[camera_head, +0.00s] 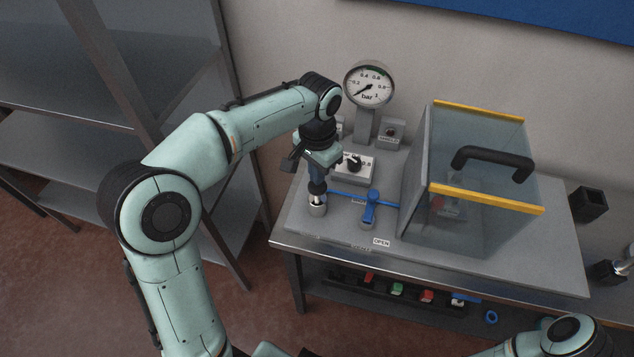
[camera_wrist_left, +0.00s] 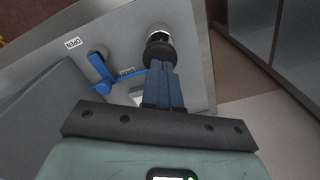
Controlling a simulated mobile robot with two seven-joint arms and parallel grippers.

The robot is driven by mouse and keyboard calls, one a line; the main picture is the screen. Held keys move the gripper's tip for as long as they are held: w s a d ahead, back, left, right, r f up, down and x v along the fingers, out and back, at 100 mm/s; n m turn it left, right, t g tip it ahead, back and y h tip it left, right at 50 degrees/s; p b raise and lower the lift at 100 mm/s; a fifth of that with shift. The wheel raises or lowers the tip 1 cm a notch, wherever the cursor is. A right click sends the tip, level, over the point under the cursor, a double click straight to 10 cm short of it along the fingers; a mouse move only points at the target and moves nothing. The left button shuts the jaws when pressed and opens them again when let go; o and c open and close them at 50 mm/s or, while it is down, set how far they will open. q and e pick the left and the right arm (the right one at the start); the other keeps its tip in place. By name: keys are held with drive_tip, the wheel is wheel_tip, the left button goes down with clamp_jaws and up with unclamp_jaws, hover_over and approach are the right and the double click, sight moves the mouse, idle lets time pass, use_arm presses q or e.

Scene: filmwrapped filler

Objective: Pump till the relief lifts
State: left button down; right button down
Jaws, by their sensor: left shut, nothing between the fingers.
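A hand pump with a black knob (camera_head: 317,188) on a metal cylinder (camera_head: 317,209) stands at the bench's front left. In the left wrist view the knob (camera_wrist_left: 159,47) is just beyond my fingertips. My left gripper (camera_head: 317,177) is shut, empty, pointing down right above the knob; I cannot tell whether it touches. A round bar gauge (camera_head: 369,84) stands behind, needle near the low end. A black selector knob (camera_head: 354,162) sits on a white plate marked 0.8. A blue valve lever (camera_head: 371,206) stands right of the pump.
A clear hood with yellow edges and a black handle (camera_head: 492,158) fills the bench's right half. A small labelled grey block (camera_head: 390,133) stands beside the gauge. Coloured items lie on the shelf (camera_head: 350,290) below. Metal shelving (camera_head: 110,145) stands left.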

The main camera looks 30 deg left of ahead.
idle(0.3)
